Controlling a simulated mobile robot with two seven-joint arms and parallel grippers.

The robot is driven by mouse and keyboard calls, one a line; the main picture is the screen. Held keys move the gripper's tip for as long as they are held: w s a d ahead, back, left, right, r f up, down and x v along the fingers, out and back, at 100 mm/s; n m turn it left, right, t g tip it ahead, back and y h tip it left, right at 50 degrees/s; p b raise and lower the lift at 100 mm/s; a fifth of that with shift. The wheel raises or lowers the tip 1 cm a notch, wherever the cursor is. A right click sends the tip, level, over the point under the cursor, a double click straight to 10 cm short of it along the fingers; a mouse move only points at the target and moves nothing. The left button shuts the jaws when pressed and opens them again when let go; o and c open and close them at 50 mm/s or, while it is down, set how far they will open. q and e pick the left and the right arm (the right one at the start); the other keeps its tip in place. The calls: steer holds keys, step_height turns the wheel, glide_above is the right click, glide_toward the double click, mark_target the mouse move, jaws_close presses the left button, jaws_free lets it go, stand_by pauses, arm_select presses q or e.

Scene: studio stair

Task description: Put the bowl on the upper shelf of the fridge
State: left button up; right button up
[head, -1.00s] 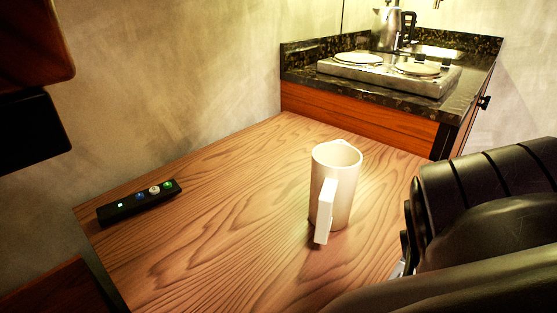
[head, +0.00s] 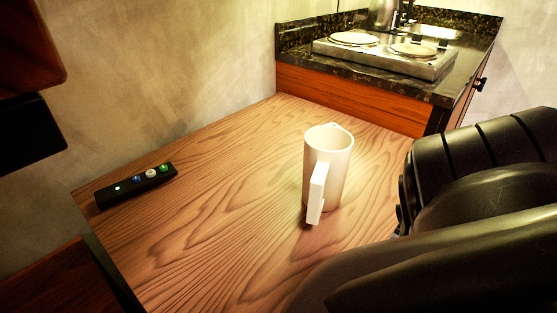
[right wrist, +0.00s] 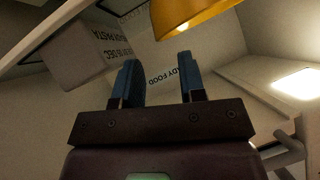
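In the right wrist view my right gripper (right wrist: 158,78) has its two blue-grey fingers apart, with nothing visible between them. A curved yellow-orange thing (right wrist: 195,14) is cut off by the top edge, beyond the fingertips and towards the right finger. It may be the bowl, but too little of it shows to be sure. The fridge and its upper shelf cannot be made out with certainty. In the head view no bowl shows, my right arm fills the lower right, and its gripper is hidden. My left gripper is not in view.
A white mug (head: 327,170) and a dark remote with coloured buttons (head: 135,186) are on the wooden table (head: 220,215). A hotplate (head: 385,52) stands on a dark counter behind. Pale boxes with lettering, one a box (right wrist: 85,52), show in the wrist view.

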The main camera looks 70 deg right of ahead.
arm_select(q)
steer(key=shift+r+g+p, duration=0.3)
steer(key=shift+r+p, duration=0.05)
steer(key=shift+p, duration=0.6)
arm_select(e)
steer(key=v, duration=0.7)
steer(key=shift+s+r, duration=0.2)
steer(key=shift+s, duration=0.1)
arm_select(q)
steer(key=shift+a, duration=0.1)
arm_select(e)
steer(key=shift+a, duration=0.1)
